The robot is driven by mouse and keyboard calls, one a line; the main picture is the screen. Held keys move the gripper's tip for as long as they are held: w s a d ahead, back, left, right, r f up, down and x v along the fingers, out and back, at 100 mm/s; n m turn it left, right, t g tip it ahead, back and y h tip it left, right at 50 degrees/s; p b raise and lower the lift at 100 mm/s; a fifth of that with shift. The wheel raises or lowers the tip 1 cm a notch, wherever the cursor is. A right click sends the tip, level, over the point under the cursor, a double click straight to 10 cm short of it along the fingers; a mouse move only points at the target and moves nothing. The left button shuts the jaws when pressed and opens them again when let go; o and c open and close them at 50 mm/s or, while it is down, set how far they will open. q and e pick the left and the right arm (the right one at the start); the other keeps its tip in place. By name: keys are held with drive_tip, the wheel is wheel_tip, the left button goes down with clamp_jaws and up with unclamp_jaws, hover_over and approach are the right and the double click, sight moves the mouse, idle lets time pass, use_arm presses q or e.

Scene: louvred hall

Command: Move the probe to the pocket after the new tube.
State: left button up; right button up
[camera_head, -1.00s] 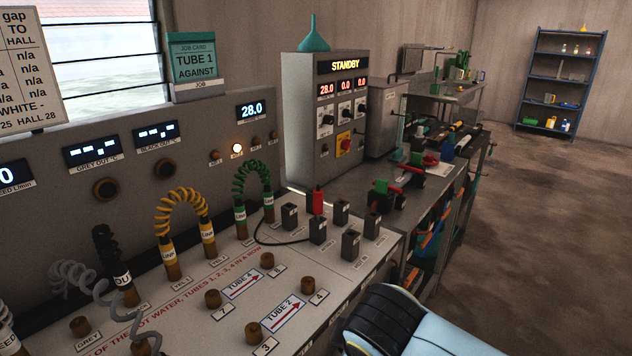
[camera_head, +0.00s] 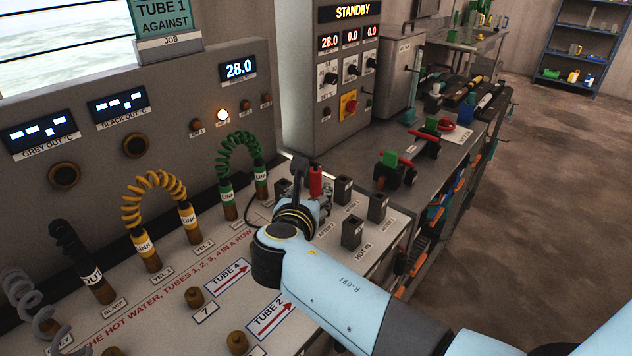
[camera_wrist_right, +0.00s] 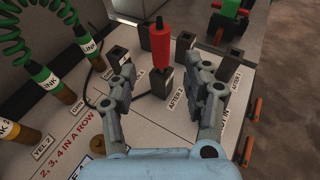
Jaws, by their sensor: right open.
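The probe (camera_head: 316,181) is a red upright handle with a black cable, standing in a dark pocket (camera_wrist_right: 159,84) on the bench panel. A label reading AFTER 2 lies just right of that pocket in the wrist view. My right gripper (camera_head: 311,193) is at the probe, its forearm reaching in from the lower right. In the right wrist view its open fingers (camera_wrist_right: 161,76) stand left and right of the probe (camera_wrist_right: 161,46), with gaps on both sides. More empty pockets (camera_head: 377,207) stand around it. The job card (camera_head: 163,18) reads TUBE 1 AGAINST. My left gripper is out of view.
A STANDBY control box (camera_head: 337,70) rises behind the pockets. A side bench (camera_head: 470,140) holds red and green valves. My arm covers part of the front panel.

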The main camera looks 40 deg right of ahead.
sight(314, 184)
drive_tip(key=b+x, duration=0.1)
drive_tip(key=x, duration=0.5)
drive_tip(key=shift+f+b, duration=0.1)
drive_tip(key=shift+b, duration=0.25)
drive_tip(key=shift+x, duration=1.1)
clamp_jaws()
